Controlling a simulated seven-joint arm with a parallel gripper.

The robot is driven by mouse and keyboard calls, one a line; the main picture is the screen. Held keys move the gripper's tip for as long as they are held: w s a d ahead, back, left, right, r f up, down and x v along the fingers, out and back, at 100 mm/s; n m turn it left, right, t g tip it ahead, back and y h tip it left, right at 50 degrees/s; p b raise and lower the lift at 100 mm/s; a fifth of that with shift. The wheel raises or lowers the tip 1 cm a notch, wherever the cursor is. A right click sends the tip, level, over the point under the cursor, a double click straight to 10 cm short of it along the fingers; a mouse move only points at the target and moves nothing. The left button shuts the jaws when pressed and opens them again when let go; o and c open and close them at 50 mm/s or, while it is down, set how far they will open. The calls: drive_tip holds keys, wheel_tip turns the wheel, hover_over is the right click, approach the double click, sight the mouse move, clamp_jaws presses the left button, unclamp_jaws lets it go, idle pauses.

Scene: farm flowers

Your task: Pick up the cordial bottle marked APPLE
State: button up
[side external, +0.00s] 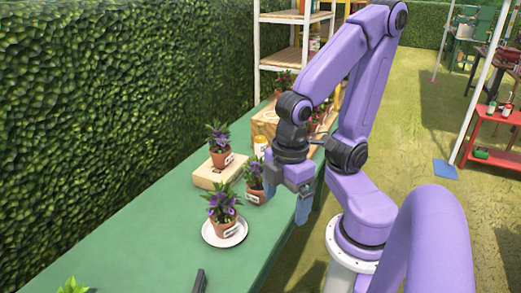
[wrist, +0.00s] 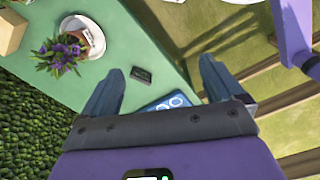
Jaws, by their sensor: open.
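No bottle with a readable APPLE label shows in either view. A small white and orange container (side external: 260,146) stands among the potted plants on the green table in the side view; I cannot tell whether it is a cordial bottle. My gripper (side external: 288,203) hangs near the table's right edge, to the right of the potted plants. In the wrist view my gripper (wrist: 160,78) has its two fingers wide apart with nothing held between them.
Purple-flowered pots stand on the green table (side external: 150,262), one on a white saucer (side external: 239,237), another on a wooden block (side external: 207,178). A dark object (wrist: 141,75) and a blue item (wrist: 168,103) lie near the gripper. A red stand (side external: 485,150) holds small bottles at right.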

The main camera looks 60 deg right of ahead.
sight(260, 145)
drive_tip(key=w+d+f+n+t+h, duration=0.1)
drive_tip(key=w+d+f+h, duration=0.2)
drive_tip(key=w+d+h, duration=0.6)
drive_tip(key=w+d+f+n+t+h, duration=0.1)
drive_tip(key=w+d+f+n+h, duration=0.1)
drive_tip(key=w+d, duration=1.15)
drive_tip(key=w+d+f+n, duration=0.2)
drive_tip(key=d+f, duration=0.3)
drive_tip(key=d, duration=0.3)
drive_tip(key=w+d+f+n+t+h, duration=0.1)
drive_tip(key=w+d+f+n, duration=0.1)
drive_tip(key=d+f, duration=0.4)
drive_tip(key=w+d+f+n+t, duration=0.1)
drive_tip(key=w+d+f, duration=0.3)
drive_tip(key=d, duration=0.8)
drive_tip(key=shift+w+d+f+n+h, duration=0.2)
drive_tip(key=shift+f+n+h, duration=0.2)
drive_tip(key=shift+f+n, duration=0.3)
drive_tip(key=shift+w+d+f, duration=0.1)
drive_tip(key=shift+w+d, duration=0.15)
drive_tip(key=shift+d, duration=0.4)
drive_tip(key=shift+w+d+f, duration=0.1)
drive_tip(key=shift+w+d, duration=0.1)
drive_tip(key=shift+d, duration=0.45)
drive_tip(key=shift+w+d+f, duration=0.1)
drive_tip(key=shift+w+d, duration=0.15)
drive_tip(key=shift+d, duration=0.4)
drive_tip(key=shift+x, duration=0.8)
